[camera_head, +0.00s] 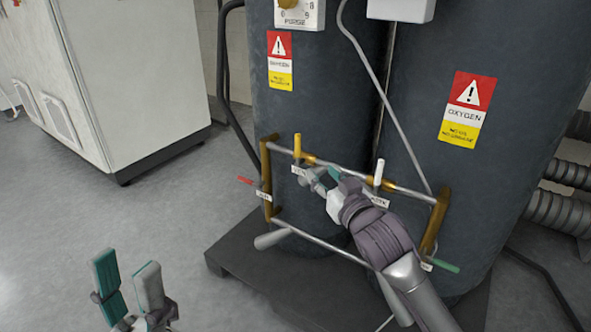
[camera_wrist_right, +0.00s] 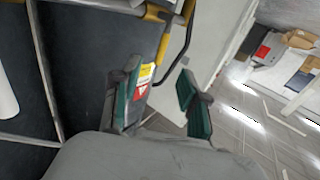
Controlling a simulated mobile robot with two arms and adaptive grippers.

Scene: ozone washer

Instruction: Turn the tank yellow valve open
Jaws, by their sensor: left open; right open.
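The yellow valve (camera_head: 297,147) has a handle that stands upright on the top pipe of the frame, towards its left end, with a small white label below it. My right gripper (camera_head: 323,178) is open just to the right of and below the yellow handle and looks apart from it. Its two teal fingers (camera_wrist_right: 160,98) show in the right wrist view with nothing held between them. My left gripper (camera_head: 128,282) is open and empty at the lower left, well away from the valve.
The pipe frame (camera_head: 325,240) stands before two dark tanks (camera_head: 310,110) with oxygen signs. A white handle (camera_head: 379,171), a red handle (camera_head: 245,181) and a green handle (camera_head: 444,265) are also on it. A white cabinet (camera_head: 140,80) is at left; the floor between is clear.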

